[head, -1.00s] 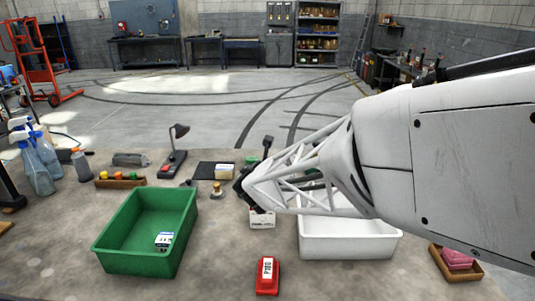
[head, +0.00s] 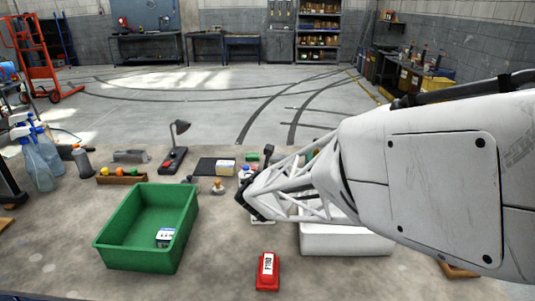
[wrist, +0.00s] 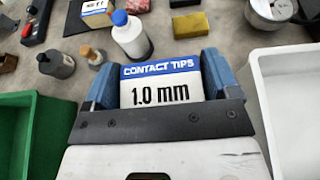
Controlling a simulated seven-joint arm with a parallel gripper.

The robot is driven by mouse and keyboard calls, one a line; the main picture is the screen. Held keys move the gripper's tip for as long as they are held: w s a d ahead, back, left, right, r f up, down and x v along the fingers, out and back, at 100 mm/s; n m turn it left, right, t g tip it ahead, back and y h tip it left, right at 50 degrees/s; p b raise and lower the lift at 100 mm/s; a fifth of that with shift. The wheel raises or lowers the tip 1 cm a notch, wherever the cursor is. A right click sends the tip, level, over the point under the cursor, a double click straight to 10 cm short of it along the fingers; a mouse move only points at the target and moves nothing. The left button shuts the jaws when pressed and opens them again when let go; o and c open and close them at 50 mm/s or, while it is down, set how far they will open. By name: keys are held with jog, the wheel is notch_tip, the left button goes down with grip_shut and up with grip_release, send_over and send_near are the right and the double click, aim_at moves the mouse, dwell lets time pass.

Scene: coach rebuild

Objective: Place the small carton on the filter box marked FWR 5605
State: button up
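A small white carton with a blue band, printed CONTACT TIPS 1.0 mm (wrist: 160,88), stands between the two blue fingers of my gripper (wrist: 160,80) in the wrist view. The fingers flank it closely with no clear gap, but I cannot tell whether they press on it. In the head view my gripper (head: 250,208) is low over the table and hides most of a white box there. I cannot read FWR 5605 on any box.
A green crate (head: 112,243) holding a small white-and-blue carton (head: 165,237) is left. A white crate (head: 345,240) is right, partly behind my arm. A red labelled object (head: 268,270) lies in front. A white bottle with a blue cap (wrist: 131,38) stands just beyond the carton.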

jog(key=shift+o, duration=1.4)
jog(key=shift+r, duration=0.15)
jog(key=v, duration=1.2)
jog(key=shift+d+r, duration=0.1)
jog(key=s+d+r+m+g+h, duration=0.2)
jog(key=s+d+m+g+h, duration=0.15)
jog(key=d+m, duration=0.55)
jog(key=s+d+r+m+g+h, duration=0.2)
jog(key=s+d+m, duration=0.3)
jog(key=d+m, duration=0.45)
jog(key=s+d+m+g+y, duration=0.2)
jog(key=s+m+g+y, duration=0.3)
jog(key=s+m, duration=1.1)
jog(key=shift+s+d+m, duration=0.2)
jog(key=shift+d+m, duration=0.15)
jog(key=shift+m, duration=0.5)
